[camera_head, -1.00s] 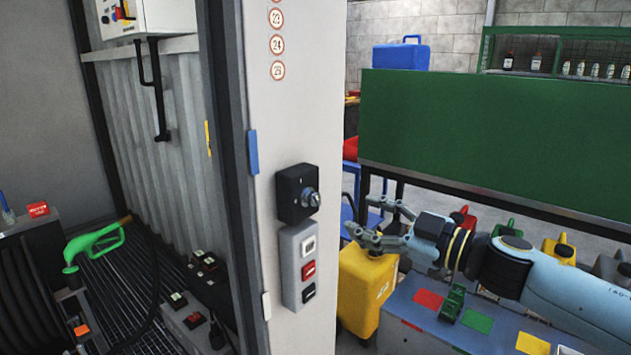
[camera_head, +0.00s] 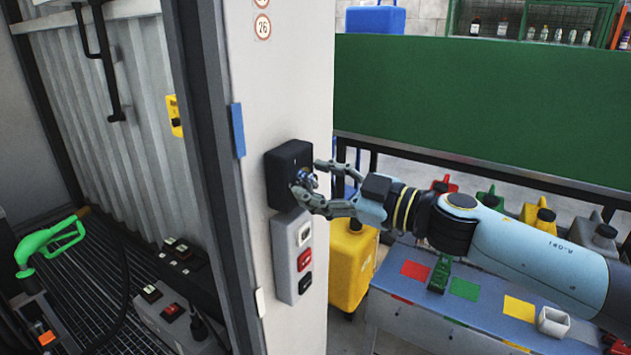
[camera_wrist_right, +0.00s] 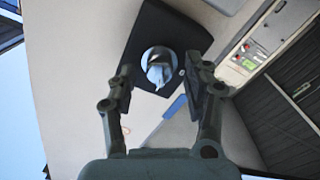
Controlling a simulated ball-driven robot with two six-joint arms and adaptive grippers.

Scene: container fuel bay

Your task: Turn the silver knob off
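The silver knob (camera_head: 307,179) sits on a black switch box (camera_head: 284,167) on the pale cabinet post. My right gripper (camera_head: 312,180) is at the knob, one finger above it and one below. In the right wrist view the knob (camera_wrist_right: 160,66) lies between the two spread fingertips of the gripper (camera_wrist_right: 160,82), with visible gaps on both sides. The fingers are open and do not appear closed on the knob. The lower finger partly hides the knob in the head view. My left gripper is out of view.
A grey button panel (camera_head: 293,255) is mounted just below the switch box. A yellow can (camera_head: 350,265) stands behind the post. A green fuel nozzle (camera_head: 50,240) is at left. A bench (camera_head: 450,310) with coloured squares lies beneath my right arm.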

